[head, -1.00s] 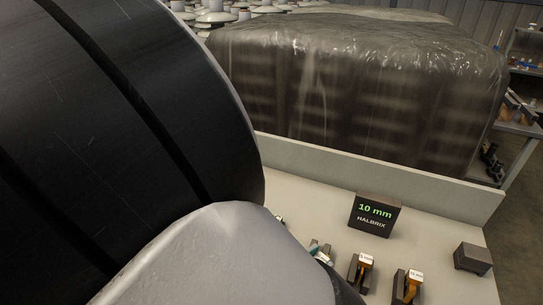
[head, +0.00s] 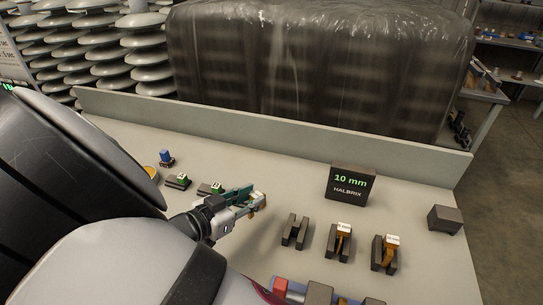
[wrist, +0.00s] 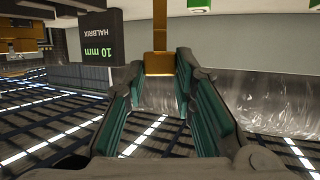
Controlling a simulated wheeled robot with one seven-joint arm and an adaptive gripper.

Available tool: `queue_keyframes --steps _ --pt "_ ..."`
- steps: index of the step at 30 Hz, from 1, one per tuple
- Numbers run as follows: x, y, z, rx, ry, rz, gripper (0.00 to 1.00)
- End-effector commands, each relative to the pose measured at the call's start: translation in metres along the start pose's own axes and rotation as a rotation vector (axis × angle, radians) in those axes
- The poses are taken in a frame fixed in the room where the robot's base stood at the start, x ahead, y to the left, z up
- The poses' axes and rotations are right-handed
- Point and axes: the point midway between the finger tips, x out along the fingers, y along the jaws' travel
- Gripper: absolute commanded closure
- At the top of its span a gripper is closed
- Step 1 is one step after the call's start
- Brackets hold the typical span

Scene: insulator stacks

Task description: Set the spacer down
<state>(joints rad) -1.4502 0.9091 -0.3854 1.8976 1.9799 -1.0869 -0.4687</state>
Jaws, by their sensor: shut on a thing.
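The spacer is an orange-brown piece (wrist: 158,63) between my fingertips at the top of the wrist view. In the head view a small part of it (head: 257,203) shows at the fingertips. My gripper (head: 250,197) is shut on it, with green pads on both fingers, and seems to be above the bench. An empty dark slotted holder (head: 295,232) stands just to the right of the gripper. Two more dark holders (head: 338,242) (head: 384,254) to the right each hold an orange spacer with a white tag.
A black box reading "10 mm HALBRIX" (head: 350,185) stands behind the holders. A dark block (head: 445,219) sits at the right. Green-tagged pieces (head: 178,181) and a blue-topped item (head: 166,158) stand at the left. A low ledge (head: 270,123) runs along the bench's back.

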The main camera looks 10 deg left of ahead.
Motion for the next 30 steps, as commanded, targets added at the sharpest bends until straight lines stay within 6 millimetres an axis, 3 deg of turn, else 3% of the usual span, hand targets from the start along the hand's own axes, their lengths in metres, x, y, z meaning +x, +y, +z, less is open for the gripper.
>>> queue_keyframes --steps 9,21,22,24,30 --pt "0.010 0.000 0.032 -0.002 0.003 0.000 1.00" --pt "0.011 0.001 0.036 -0.001 0.001 0.001 1.00" --pt "0.011 0.000 0.036 0.000 0.001 0.000 0.69" --pt "0.011 0.000 0.036 0.000 0.001 0.000 0.55" --pt "0.011 0.000 0.036 0.000 0.000 0.000 0.55"
